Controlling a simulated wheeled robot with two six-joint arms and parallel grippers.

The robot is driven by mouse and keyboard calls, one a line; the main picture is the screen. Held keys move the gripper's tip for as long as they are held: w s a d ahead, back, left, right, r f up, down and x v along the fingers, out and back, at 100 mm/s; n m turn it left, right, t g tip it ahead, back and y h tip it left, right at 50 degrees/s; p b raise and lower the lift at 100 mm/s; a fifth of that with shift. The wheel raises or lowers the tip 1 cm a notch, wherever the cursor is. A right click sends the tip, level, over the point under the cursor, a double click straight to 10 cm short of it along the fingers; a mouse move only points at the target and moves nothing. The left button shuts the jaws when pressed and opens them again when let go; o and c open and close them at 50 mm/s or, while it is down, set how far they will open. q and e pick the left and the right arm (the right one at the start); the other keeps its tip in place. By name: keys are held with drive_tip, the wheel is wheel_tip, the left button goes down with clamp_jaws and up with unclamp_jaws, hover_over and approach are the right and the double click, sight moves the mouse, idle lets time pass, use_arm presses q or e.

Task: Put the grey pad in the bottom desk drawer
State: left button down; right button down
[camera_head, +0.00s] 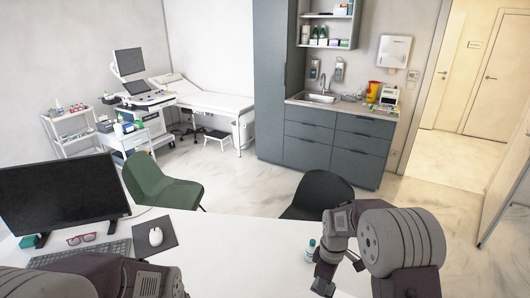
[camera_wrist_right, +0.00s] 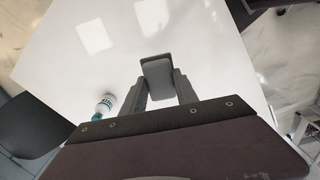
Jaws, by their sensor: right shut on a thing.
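In the right wrist view the grey pad (camera_wrist_right: 157,72), a small rounded dark-grey block, sits between the fingers of my right gripper (camera_wrist_right: 160,92). The gripper is shut on it and holds it above the white desk top (camera_wrist_right: 80,60). In the head view my right gripper (camera_head: 326,277) is over the desk's right part (camera_head: 240,255), beside a small bottle; the pad is not clear there. My left arm comes in at the lower left, with its gripper out of view. The desk drawers do not show in either view.
The white bottle with a teal cap (camera_head: 310,250) stands on the desk close to my right gripper. A monitor (camera_head: 62,190), glasses (camera_head: 81,239), keyboard (camera_head: 85,254) and mouse (camera_head: 155,236) occupy the desk's left. A green chair (camera_head: 160,187) and black chair (camera_head: 318,193) stand beyond.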

drive_tip(key=s+m, duration=0.7)
drive_tip(key=m, duration=0.4)
drive_tip(key=shift+d+f+m, duration=0.2)
drive_tip(key=shift+d+m, duration=0.1)
drive_tip(key=shift+d, duration=0.1)
